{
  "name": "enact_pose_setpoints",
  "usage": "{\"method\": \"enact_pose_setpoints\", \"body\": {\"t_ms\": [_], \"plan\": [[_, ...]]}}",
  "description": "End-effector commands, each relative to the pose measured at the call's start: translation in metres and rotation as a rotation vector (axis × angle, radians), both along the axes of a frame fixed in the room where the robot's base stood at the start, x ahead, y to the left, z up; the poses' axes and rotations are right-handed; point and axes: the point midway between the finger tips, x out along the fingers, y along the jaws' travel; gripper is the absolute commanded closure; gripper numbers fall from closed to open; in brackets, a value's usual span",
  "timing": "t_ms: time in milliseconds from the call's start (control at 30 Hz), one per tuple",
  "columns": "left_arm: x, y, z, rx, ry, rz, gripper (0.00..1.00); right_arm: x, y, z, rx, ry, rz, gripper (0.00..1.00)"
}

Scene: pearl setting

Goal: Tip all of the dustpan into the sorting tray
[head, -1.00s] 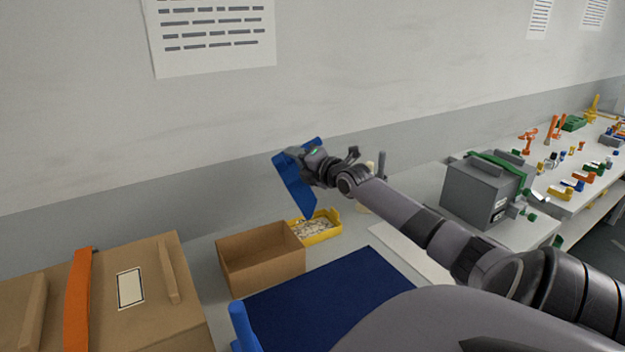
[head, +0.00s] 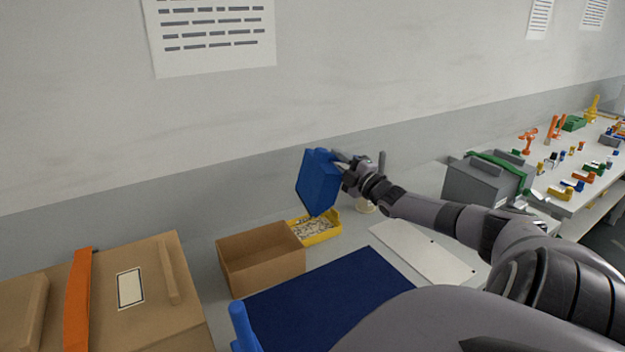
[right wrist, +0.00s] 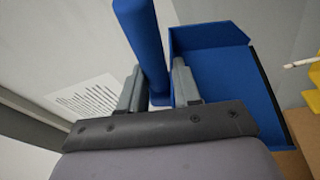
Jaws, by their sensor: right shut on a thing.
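The blue dustpan (head: 319,184) is held up in the head view, steeply tilted, its lower edge above the yellow sorting tray (head: 329,236). Small pale pieces (head: 312,227) lie in the tray. My right gripper (head: 343,160) is shut on the dustpan's handle. In the right wrist view the handle (right wrist: 143,40) stands between the fingers, and the visible part of the pan's inside (right wrist: 215,75) looks bare. A pale stick-like piece (right wrist: 300,63) shows by the yellow tray (right wrist: 314,80) there. My left gripper is out of view.
An open cardboard box (head: 262,272) stands directly left of the tray. A dark blue mat (head: 335,300) and a white board (head: 425,250) lie in front. A large brown box (head: 190,290) is at left, a grey box (head: 478,186) at right. The wall is close behind.

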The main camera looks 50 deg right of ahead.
Motion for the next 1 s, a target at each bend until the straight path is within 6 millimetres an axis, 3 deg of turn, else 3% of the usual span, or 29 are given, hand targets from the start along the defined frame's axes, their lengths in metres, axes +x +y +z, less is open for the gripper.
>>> {"method": "enact_pose_setpoints", "body": {"t_ms": [100,333,667,1000], "plan": [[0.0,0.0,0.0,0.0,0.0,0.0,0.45,-0.003,-0.006,-0.003,0.051,-0.037,0.0,1.0],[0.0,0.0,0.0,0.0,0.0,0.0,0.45,0.015,0.023,0.016,-0.167,0.107,0.004,1.0],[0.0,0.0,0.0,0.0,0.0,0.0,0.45,0.019,0.028,0.019,-0.22,0.143,0.0,1.0],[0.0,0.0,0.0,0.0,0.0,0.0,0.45,0.032,0.047,0.025,-0.354,0.23,0.0,1.0]]}}
